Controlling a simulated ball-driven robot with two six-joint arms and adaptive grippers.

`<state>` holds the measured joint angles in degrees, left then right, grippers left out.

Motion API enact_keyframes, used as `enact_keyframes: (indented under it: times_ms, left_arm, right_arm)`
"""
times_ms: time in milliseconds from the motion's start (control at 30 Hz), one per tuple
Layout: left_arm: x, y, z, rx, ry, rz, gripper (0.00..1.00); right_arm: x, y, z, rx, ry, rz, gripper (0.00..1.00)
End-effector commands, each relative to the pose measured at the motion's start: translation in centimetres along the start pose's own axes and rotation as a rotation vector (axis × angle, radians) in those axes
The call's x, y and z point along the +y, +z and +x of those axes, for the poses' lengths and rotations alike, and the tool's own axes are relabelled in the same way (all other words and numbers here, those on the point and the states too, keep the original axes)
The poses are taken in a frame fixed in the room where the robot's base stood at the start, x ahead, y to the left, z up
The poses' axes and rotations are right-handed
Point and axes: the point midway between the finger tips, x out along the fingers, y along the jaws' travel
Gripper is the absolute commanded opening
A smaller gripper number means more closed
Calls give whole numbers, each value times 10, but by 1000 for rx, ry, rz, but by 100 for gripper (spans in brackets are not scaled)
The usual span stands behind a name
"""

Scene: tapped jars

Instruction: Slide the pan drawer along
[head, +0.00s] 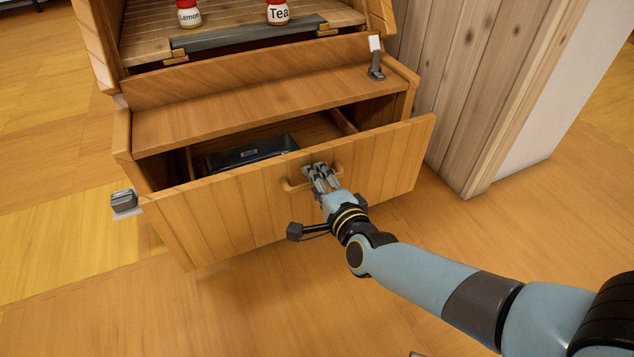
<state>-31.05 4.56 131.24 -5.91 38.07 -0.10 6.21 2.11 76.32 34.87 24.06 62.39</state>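The pan drawer (230,213) is a wide wooden drawer at the bottom of a wooden cabinet. It stands partly pulled out, and its inside shows from above. The fingers look close together around the handle, but the wrist hides part of the contact. A dark pan or tray (250,151) lies inside the drawer.
A wooden panel (470,80) stands to the right. The floor before the drawer is clear.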

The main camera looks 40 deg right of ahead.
Motion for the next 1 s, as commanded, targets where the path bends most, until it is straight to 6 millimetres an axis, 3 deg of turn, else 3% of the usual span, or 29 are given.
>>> enact_keyframes:
  times_ms: [267, 567, 1000]
  left_arm:
    - [0, -2, 1, 8, 0, 1, 40]
    - [0, -2, 1, 7, 0, 1, 40]
    - [0, -1, 0, 5, 0, 1, 40]
  right_arm:
    - [0, 0, 1, 0, 0, 0, 38]
    - [0, 0, 1, 0, 0, 0, 0]
    - [0, 0, 0, 0, 0, 0, 0]
